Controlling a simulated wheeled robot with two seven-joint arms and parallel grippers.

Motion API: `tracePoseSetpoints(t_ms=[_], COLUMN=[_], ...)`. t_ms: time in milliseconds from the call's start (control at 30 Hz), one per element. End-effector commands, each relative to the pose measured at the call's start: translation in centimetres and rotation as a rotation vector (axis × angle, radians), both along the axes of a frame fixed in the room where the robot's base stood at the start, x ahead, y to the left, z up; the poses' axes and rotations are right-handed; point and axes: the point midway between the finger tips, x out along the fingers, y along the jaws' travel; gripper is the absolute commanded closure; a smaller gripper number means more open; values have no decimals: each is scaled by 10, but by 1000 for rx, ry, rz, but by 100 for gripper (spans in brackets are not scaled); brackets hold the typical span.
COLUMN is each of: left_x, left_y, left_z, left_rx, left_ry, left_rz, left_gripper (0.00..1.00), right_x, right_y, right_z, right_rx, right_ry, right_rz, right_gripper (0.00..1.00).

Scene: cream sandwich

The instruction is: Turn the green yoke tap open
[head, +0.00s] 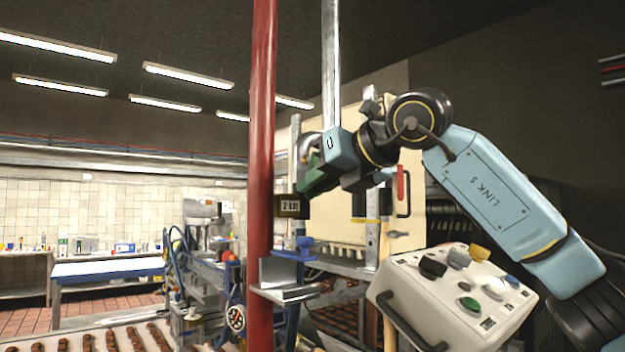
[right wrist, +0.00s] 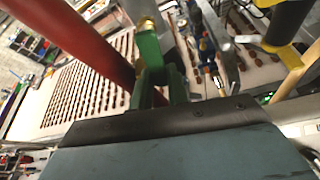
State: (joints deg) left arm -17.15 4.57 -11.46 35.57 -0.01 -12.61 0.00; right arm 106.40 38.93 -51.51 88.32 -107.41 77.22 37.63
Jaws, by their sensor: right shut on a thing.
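My right gripper (head: 306,182) reaches in from the right to just beside the red pipe, high in front of the cream cabinet. It is shut on a green piece that I take for the yoke tap, largely hidden by the fingers in the head view. In the right wrist view the green yoke tap (right wrist: 149,46) shows beyond the dark bar of my gripper (right wrist: 160,78), with a brass-coloured part above it. The tap's exact turn angle cannot be told. My left gripper is not in view.
The red pipe (head: 262,130) stands upright close by; it also crosses the right wrist view (right wrist: 75,40). A dark "2 BAR" sign (head: 291,206) is just below my gripper. A button console (head: 450,300) stands at lower right, under my arm. A blue table (head: 105,270) is farther left.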

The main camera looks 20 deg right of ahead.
Motion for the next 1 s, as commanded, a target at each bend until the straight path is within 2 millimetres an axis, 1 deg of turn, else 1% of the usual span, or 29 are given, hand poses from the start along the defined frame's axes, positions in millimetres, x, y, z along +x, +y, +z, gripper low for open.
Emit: tracePoseSetpoints(t_ms=[200, 400, 967, 1000], left_x=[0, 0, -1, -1], left_y=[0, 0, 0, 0], left_z=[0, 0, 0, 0], left_rx=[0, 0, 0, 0], left_ry=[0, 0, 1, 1], left_rz=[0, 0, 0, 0], left_gripper=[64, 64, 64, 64], right_x=[2, 3, 4, 4], right_y=[-5, -7, -9, -9], right_z=[-2, -2, -2, -2], right_rx=[-126, -191, -222, -222], right_ry=[-44, -66, -77, -77], right_rz=[0, 1, 1, 1], right_gripper=[100, 100, 100, 82])
